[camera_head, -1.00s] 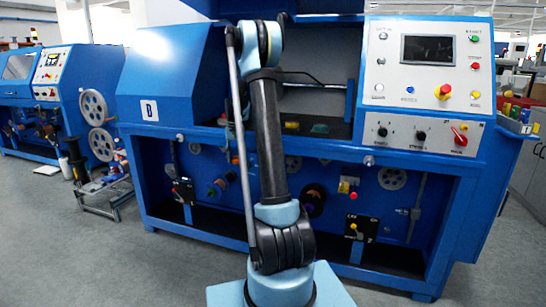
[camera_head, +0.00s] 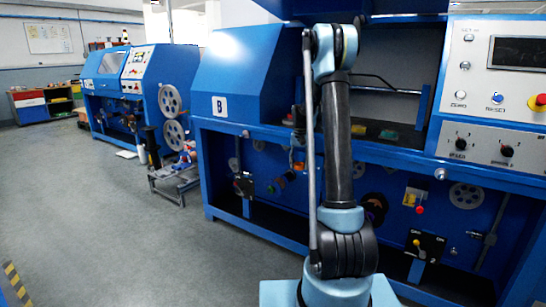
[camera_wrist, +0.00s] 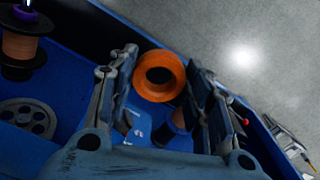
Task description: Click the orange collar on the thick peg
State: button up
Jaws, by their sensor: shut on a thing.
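The orange collar (camera_wrist: 142,84) is a ring with a dark hole in the wrist view. It sits between the two fingers of my gripper (camera_wrist: 160,84), which are shut on it from either side. The collar is above the floor and the blue machine's edge in that picture. In the head view my arm hides much of the machine's middle, and the gripper is not clear there. I cannot tell which peg is the thick one; a dark peg with a purple top carries an orange-brown spool (camera_wrist: 18,47) at the upper left of the wrist view.
The blue machine (camera_head: 245,75) marked B fills the middle and right of the head view. A grey pulley wheel (camera_wrist: 28,117) shows at the wrist view's left. A small stand (camera_head: 176,178) is left of the machine. The grey floor (camera_head: 110,230) at left is free.

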jog(key=s+f+n, duration=0.1)
jog(key=s+f, duration=0.3)
jog(key=f, duration=0.4)
jog(key=s+f+n, duration=0.2)
jog(key=s+f, duration=0.2)
jog(key=f, duration=0.5)
jog(key=shift+s+f, duration=0.25)
jog(key=shift+s, duration=0.15)
